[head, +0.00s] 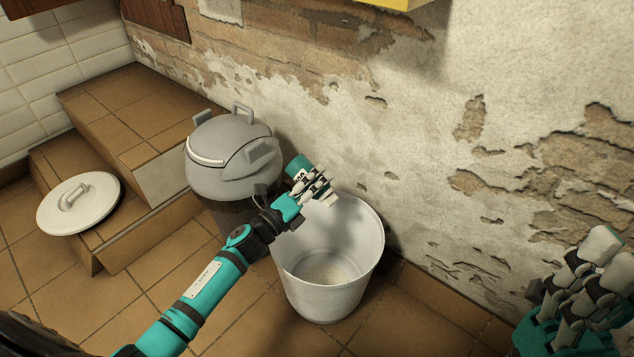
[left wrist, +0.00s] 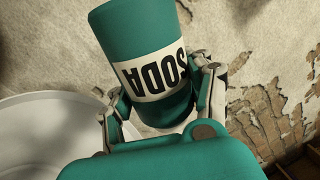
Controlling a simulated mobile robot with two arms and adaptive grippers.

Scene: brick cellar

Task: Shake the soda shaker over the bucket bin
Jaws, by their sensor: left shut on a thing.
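The soda shaker (head: 298,167) is a teal cylinder with a white label. In the left wrist view the shaker (left wrist: 150,55) fills the middle, and its label reads SODA upside down. My left gripper (head: 316,186) is shut on it, with fingers on both sides. The bucket bin (head: 331,291) is white and open, standing on the floor against the wall. Whitish grains lie on its bottom. The left gripper and shaker are above the bin's back left rim. My right gripper (head: 590,285) is at the lower right, apart from the bin; its fingertips are not clear.
A grey lidded bin (head: 228,165) stands just left of the bucket. A round white lid (head: 78,203) lies on the tiled step at left. The peeling wall (head: 420,140) is close behind the bucket. The tiled floor in front is clear.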

